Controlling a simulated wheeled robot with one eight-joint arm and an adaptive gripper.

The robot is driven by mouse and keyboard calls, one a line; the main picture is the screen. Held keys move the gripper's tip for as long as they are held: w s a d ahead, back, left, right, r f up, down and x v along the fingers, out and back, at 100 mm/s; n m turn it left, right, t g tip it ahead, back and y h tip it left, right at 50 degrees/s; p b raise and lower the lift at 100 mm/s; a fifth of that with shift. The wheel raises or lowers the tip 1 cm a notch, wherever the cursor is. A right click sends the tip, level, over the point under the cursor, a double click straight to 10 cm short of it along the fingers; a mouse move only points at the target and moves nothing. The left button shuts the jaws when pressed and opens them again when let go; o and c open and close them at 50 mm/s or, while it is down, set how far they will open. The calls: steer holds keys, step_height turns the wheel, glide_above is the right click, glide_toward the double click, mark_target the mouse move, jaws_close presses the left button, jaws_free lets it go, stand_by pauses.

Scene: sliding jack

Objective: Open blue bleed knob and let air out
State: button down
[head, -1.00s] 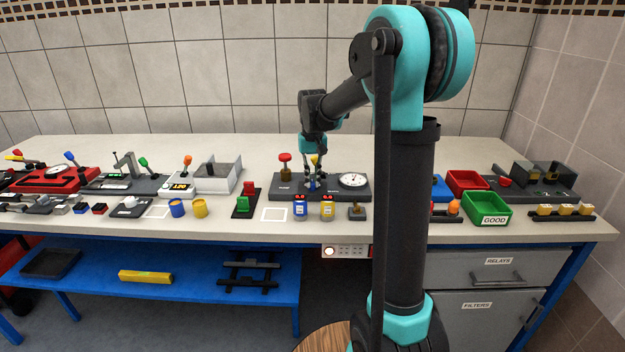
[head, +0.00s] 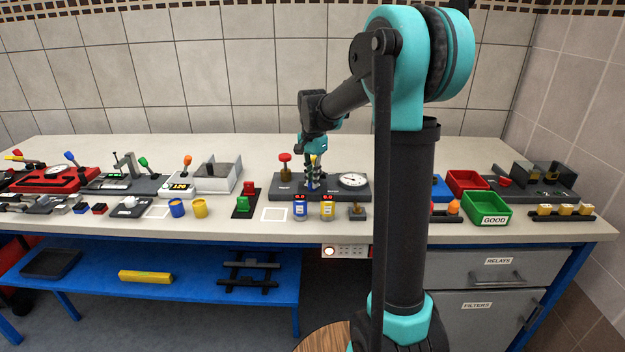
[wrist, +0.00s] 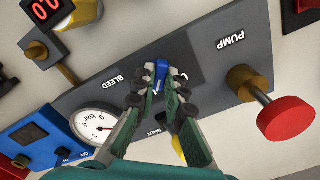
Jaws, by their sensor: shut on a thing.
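The blue bleed knob (wrist: 161,72) sits on a dark panel (wrist: 205,68), beside the white word BLEED. My gripper (wrist: 160,88) is shut on the knob, with its fingertips at the knob's two sides. The word SHUT shows near my fingers. In the head view my gripper (head: 313,183) points down at the middle of the panel and mostly hides the knob. A round white gauge (wrist: 96,124) marked bar is on the same panel; it also shows in the head view (head: 352,181).
A red pump knob (wrist: 287,117) on a brass stem stands at the other end of the panel from the gauge. Red and green bins (head: 488,208) are to the right.

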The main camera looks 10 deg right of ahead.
steer(key=shift+m, duration=0.6)
steer(key=c, duration=1.6)
jaws_free()
step_height(320, 180, up, 12)
steer(key=shift+r, duration=0.1)
